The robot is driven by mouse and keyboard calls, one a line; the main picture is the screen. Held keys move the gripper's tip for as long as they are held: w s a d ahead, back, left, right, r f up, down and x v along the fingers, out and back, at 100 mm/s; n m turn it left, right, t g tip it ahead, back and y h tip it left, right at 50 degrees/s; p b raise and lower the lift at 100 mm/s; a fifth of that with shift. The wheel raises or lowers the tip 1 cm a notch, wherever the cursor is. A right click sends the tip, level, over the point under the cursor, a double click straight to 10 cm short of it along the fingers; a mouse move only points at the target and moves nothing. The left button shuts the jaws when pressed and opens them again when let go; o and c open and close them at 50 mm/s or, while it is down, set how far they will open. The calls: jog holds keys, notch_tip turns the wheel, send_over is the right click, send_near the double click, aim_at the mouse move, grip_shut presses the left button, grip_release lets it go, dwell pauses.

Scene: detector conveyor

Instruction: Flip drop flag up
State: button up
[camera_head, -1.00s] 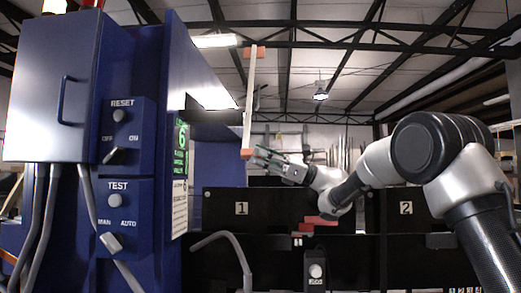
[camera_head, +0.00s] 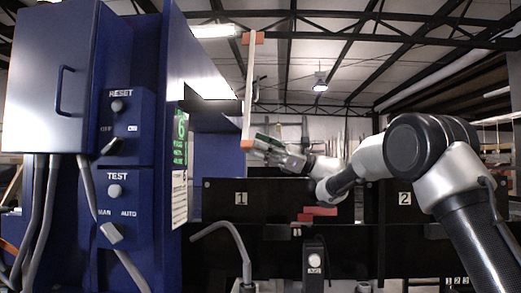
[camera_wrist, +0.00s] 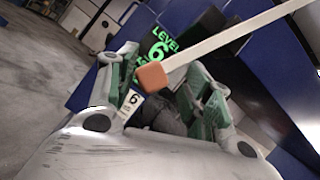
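The likely drop flag is a thin pale bar (camera_head: 249,90) with orange ends, hanging nearly upright beside the blue machine in the head view. Its lower orange end (camera_head: 246,144) is right by the fingertips of my gripper (camera_head: 264,143). In the wrist view the bar (camera_wrist: 225,38) runs from upper right to its orange end (camera_wrist: 152,76), which shows between the two green-grey fingers of my gripper (camera_wrist: 160,62). The fingers are spread apart, with no visible grip on the bar. I cannot tell whether the orange end touches a finger.
A blue machine (camera_head: 170,70) with RESET and TEST switches stands at left. Black panels marked 1 (camera_head: 241,199) and 2 (camera_head: 405,199) stand below my arm. A bent grey tube (camera_head: 235,240) rises in front of panel 1. A green level display (camera_wrist: 160,45) lies behind the flag.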

jog(key=shift+w+d+f, duration=0.1)
jog(key=shift+f, duration=0.05)
dwell(0.3)
notch_tip(320, 180, up, 10)
dwell(0.4)
dwell(0.4)
